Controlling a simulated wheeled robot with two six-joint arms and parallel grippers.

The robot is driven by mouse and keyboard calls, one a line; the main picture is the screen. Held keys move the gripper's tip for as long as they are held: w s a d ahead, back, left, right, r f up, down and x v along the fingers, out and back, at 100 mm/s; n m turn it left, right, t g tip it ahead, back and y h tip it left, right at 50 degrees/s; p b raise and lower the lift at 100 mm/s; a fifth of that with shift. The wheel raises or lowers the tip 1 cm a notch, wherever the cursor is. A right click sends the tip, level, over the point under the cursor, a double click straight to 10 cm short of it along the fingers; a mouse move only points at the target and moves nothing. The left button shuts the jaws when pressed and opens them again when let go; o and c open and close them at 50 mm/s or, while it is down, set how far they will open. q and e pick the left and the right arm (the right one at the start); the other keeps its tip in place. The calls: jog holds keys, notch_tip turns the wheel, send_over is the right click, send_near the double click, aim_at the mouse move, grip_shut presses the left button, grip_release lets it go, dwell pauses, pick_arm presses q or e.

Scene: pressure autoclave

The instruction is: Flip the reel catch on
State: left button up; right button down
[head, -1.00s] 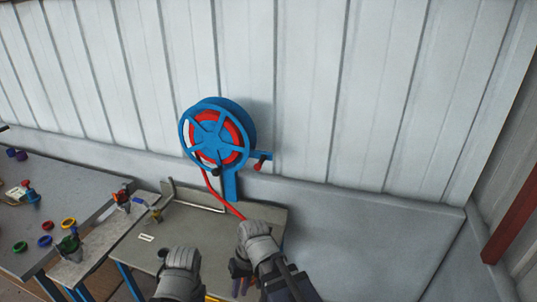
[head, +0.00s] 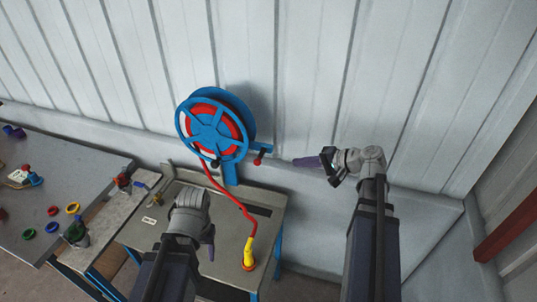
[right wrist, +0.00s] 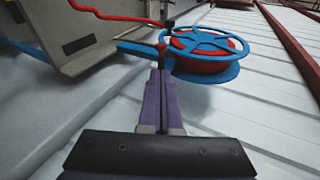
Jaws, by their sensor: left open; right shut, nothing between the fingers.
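A red hose (head: 240,207) runs from the reel to a yellow and red fitting (head: 248,254) on the grey bench (head: 180,215). A side table (head: 95,165) with coloured rings stands at left. The wall right of the reel is clear.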

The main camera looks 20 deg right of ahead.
dwell(0.4)
jog(key=b, duration=0.6)
send_near(260, 163)
jog(key=x, duration=0.6)
jog(key=shift+w+a+f, duration=0.15)
jog(key=shift+w+a, duration=0.05)
jog(key=shift+w, duration=0.05)
